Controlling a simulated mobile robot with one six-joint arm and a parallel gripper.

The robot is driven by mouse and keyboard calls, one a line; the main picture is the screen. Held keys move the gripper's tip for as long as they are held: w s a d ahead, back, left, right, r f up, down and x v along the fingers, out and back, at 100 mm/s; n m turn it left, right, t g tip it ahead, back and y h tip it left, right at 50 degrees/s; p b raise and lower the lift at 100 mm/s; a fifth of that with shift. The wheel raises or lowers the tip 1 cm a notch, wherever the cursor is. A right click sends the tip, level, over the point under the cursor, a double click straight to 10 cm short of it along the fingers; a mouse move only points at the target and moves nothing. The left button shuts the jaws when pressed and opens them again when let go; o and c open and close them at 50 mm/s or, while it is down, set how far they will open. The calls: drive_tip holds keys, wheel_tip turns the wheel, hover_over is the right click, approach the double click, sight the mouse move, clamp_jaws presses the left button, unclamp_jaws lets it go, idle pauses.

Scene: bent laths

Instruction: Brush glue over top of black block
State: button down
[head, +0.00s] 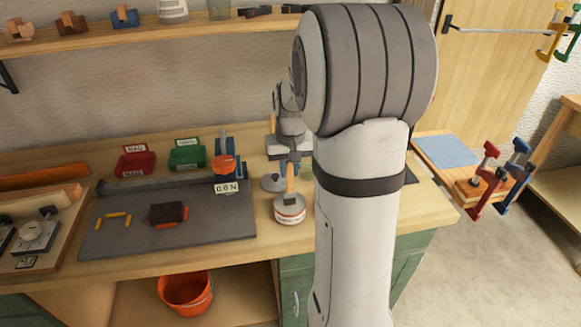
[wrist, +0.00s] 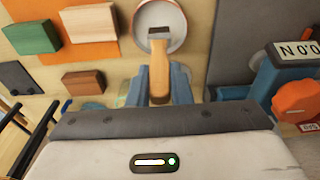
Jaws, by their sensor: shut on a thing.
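The black block (head: 168,213) lies on the grey mat, with orange-red pieces showing at its lower edges. My gripper (head: 291,160) is shut on the wooden handle of the glue brush (head: 290,182), which points down; it also shows in the wrist view (wrist: 159,68) between the blue fingers of my gripper (wrist: 160,88). The glue pot (head: 290,218), round with a pale labelled side, stands right of the mat. The brush head is at the pot's mouth; how deep the bristles reach is hidden. The pot's round opening shows in the wrist view (wrist: 172,15).
The grey mat (head: 210,228) also carries yellow pieces (head: 113,218) and a long dark bar. A clamp with an orange knob (head: 224,164) and a force display (head: 227,187) stands at its back right. Red (head: 136,162) and green (head: 187,155) bins stand behind. A dark lid (head: 271,182) lies near the pot.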

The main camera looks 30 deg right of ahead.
drive_tip(key=shift+f+b, duration=0.45)
drive_tip(key=shift+f, duration=0.15)
idle(1.5)
drive_tip(key=shift+r+p, duration=2.45)
drive_tip(key=shift+r, duration=1.2)
drive_tip(key=shift+f, duration=0.1)
